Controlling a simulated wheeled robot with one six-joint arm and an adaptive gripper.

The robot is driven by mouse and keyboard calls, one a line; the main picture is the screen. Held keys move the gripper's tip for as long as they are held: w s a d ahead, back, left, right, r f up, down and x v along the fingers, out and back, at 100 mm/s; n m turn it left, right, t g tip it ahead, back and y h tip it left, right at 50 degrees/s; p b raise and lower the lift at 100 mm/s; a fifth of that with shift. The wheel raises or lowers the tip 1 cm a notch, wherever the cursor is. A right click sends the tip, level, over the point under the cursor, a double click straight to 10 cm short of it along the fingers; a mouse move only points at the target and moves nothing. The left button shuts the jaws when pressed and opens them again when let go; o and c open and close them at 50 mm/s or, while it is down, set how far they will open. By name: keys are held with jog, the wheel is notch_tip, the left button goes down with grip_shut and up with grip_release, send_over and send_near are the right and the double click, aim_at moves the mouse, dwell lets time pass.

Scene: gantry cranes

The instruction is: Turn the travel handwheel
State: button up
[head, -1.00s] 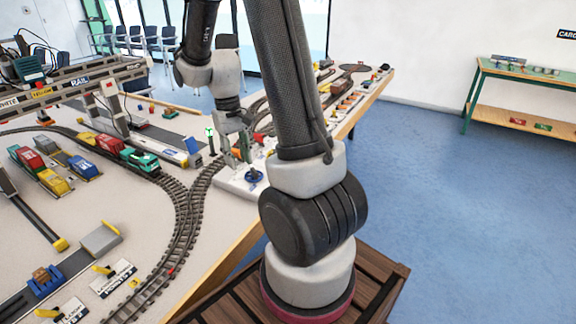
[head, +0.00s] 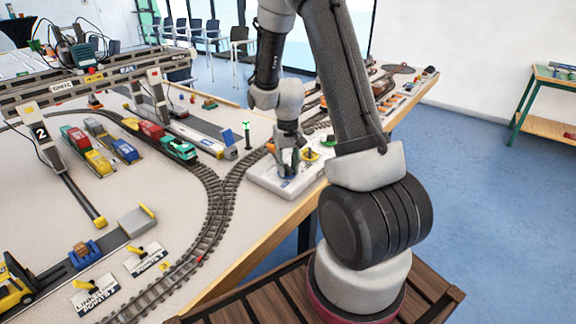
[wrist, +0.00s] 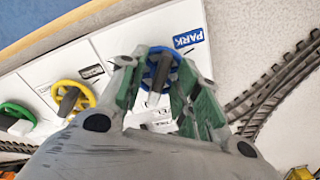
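The blue handwheel (wrist: 153,58) stands on a white control panel (wrist: 115,45) in the wrist view, near a blue PARK label (wrist: 188,39). My gripper (wrist: 160,72) is over it with its green-grey fingers apart, one on each side of the wheel. I cannot tell whether the fingers touch the rim. A yellow handwheel (wrist: 92,98) and a green handwheel (wrist: 30,109) stand to its left. The small labels are too blurred to tell which wheel is for travel. In the head view, my gripper (head: 288,160) is down at the panel (head: 262,176) and mostly hides the blue wheel.
Curved toy track (head: 215,215) runs left of the panel. A green toy locomotive (head: 178,148) and a small green signal (head: 247,135) stand near it. A model gantry crane (head: 95,88) spans the back left. The table's wooden edge (head: 265,243) lies close in front.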

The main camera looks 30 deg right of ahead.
jog(key=shift+c, duration=0.5)
grip_shut()
jog(key=shift+n, duration=0.4)
jog(key=n, duration=0.6)
jog(key=shift+d+n, duration=0.15)
jog(key=shift+n, duration=0.15)
jog(key=n, duration=0.6)
jog(key=shift+w+d, duration=0.1)
jog(key=shift+w, duration=0.05)
jog(key=shift+n, duration=0.3)
